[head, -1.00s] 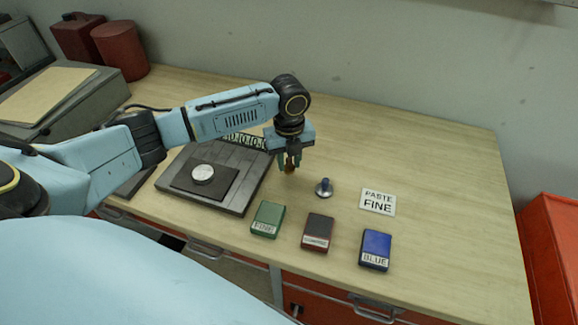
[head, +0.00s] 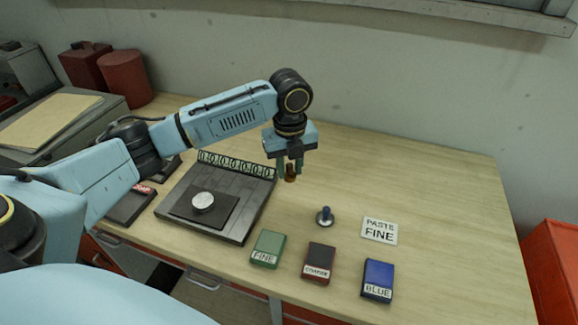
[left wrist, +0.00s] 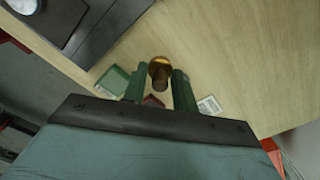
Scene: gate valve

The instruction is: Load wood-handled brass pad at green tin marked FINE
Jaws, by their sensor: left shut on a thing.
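My left gripper (head: 290,172) is shut on the wood-handled brass pad (head: 291,173), held upright above the table behind the tins. In the left wrist view the pad (left wrist: 160,70) shows between the two green fingers. The green tin marked FINE (head: 268,248) stands at the table's front, nearer than the gripper and to its left. It also shows in the left wrist view (left wrist: 113,80), partly hidden by a finger. A dark red tin (head: 319,261) and a blue tin marked BLUE (head: 377,279) stand to its right. My right gripper is not in view.
A sign reading PASTE FINE (head: 379,230) lies at the right. A dark plate with a silver disc (head: 203,202) lies at the left. The table's back right is clear.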

